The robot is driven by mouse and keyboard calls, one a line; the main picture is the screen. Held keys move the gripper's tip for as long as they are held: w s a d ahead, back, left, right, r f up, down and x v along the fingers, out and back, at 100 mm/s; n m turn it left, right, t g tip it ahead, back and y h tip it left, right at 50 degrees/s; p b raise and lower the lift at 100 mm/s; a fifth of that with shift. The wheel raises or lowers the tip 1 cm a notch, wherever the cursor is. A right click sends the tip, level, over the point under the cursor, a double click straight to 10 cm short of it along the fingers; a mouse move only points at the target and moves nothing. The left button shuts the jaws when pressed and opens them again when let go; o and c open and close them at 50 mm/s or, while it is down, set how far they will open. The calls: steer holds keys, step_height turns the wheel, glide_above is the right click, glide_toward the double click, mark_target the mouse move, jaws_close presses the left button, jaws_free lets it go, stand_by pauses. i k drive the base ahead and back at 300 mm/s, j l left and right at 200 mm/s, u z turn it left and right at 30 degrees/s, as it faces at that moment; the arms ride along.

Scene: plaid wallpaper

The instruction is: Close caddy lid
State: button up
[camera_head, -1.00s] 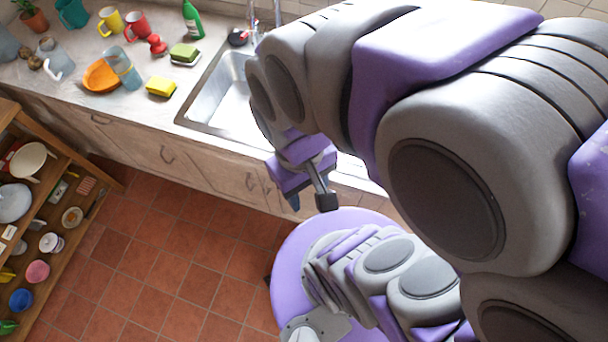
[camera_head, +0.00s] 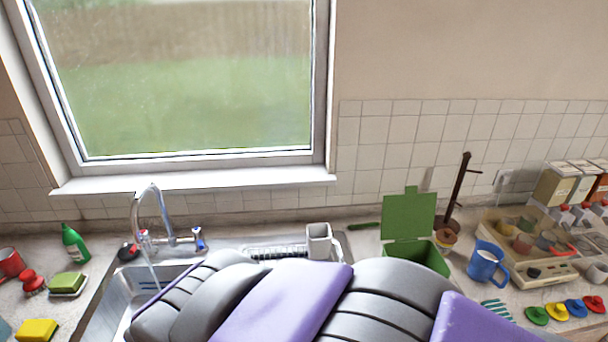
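The caddy is a green box (camera_head: 432,257) on the counter, right of the sink. Its green lid (camera_head: 408,216) stands up at the back, so the caddy is open. The lower front of the box is hidden behind my grey and purple arm, which crosses the bottom of the view. My gripper is out of view, so its state does not show.
A blue mug (camera_head: 485,265) and a brown wooden stand (camera_head: 457,195) are right of the caddy. A tray of objects (camera_head: 490,222) lies farther right. The sink (camera_head: 130,290) and tap (camera_head: 150,225) are left. A window (camera_head: 185,80) is behind.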

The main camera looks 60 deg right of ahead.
mark_target(410, 214)
steer(key=z, duration=2.65)
